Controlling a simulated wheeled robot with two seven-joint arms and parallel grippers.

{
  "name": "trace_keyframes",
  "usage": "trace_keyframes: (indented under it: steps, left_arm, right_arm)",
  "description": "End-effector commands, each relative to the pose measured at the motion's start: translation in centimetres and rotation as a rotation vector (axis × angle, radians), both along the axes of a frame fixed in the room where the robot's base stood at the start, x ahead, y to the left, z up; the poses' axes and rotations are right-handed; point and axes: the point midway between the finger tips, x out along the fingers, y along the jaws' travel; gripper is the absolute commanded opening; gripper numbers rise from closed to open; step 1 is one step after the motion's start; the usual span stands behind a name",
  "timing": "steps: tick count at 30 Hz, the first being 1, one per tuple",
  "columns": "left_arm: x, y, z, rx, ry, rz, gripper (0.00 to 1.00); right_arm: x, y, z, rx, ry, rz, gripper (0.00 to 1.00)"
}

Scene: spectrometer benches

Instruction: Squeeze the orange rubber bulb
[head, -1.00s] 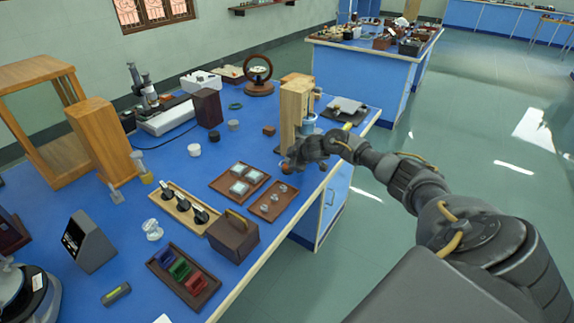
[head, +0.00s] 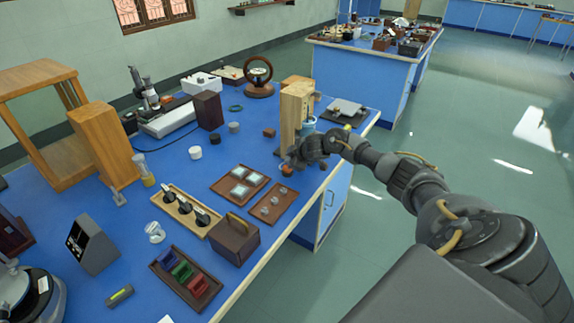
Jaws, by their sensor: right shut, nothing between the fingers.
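My right gripper (head: 291,163) reaches in from the right over the near right edge of the blue bench, in front of a wooden stand (head: 296,110). It is shut, with nothing seen held in it. A small orange-brown piece (head: 287,170) shows right at its fingertips. It looks like the orange rubber bulb, mostly hidden by the gripper, and I cannot tell whether they touch. A pale blue vessel (head: 308,126) stands by the wooden stand, just behind the gripper. My left gripper is not in view.
Left of the gripper lie a tray of glass squares (head: 223,187) and a tray of small round pieces (head: 258,208). A dark brown box (head: 235,238) stands nearer. A flat plate device (head: 347,108) is behind the gripper. Open floor lies to the right.

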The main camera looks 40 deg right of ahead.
Motion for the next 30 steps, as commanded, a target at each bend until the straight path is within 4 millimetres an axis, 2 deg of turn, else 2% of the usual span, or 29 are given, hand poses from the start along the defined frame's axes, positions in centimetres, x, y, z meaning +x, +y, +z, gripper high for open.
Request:
trace_keyframes:
  steps: [10,24,30]
  left_arm:
    - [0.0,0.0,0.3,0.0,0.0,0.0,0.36]
    - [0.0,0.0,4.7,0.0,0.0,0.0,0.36]
    - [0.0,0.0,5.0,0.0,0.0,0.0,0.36]
  right_arm:
    - [0.0,0.0,0.3,0.0,-0.001,0.001,0.0]
    - [0.0,0.0,4.7,0.001,-0.001,0.0,0.0]
    - [0.0,0.0,5.0,0.0,0.0,0.0,0.0]
